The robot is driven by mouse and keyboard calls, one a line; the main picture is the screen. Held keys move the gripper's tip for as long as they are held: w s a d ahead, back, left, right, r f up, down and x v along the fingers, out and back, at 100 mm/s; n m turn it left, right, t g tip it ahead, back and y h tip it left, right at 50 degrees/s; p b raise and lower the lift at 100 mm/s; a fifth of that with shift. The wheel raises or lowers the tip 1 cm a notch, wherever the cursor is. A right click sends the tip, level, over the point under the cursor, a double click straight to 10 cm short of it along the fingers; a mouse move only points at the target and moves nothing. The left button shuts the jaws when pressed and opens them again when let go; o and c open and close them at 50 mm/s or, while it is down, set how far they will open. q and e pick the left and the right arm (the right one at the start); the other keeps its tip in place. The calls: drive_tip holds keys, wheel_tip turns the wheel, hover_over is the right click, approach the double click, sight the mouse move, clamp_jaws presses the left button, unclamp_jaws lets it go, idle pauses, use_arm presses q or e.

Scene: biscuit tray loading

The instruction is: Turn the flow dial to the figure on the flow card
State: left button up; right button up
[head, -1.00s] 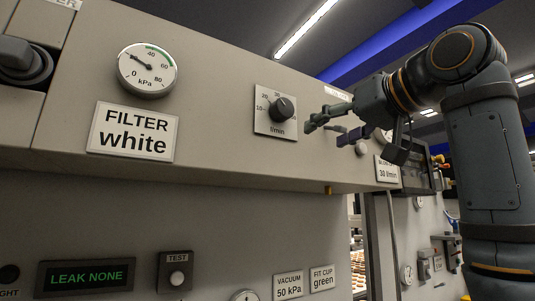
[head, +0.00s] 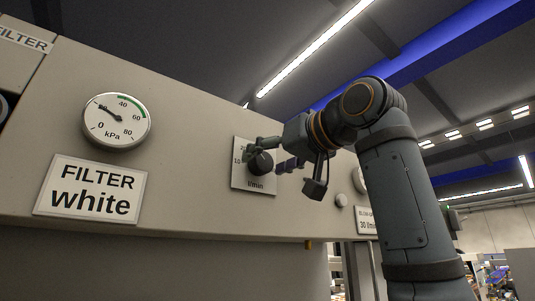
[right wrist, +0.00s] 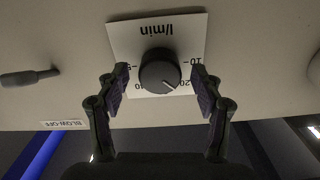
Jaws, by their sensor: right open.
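The flow dial (head: 260,163) is a black round knob on a white scale plate (head: 240,180) marked l/min. In the right wrist view the dial (right wrist: 158,68) appears upside down. Its white mark points down and right, near the side of the 20; the 30 cannot be made out. The flow card (head: 366,225) reads 30 l/min, partly covered by my right arm in the head view. My right gripper (head: 267,155) is open, its fingers (right wrist: 160,78) on either side of the dial, with gaps visible in the wrist view. My left gripper is out of view.
A pressure gauge (head: 116,119) and a FILTER white card (head: 91,189) are on the panel at left. A grey lever (right wrist: 30,78) sticks out beside the dial in the wrist view.

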drive_tip(key=shift+w, duration=0.1)
drive_tip(key=shift+c, duration=0.4)
drive_tip(key=c, duration=1.1)
drive_tip(key=shift+m, duration=0.3)
drive_tip(key=m, duration=0.4)
drive_tip(key=shift+a, duration=0.1)
drive_tip(key=shift+m, duration=2.1)
drive_tip(key=o, duration=1.2)
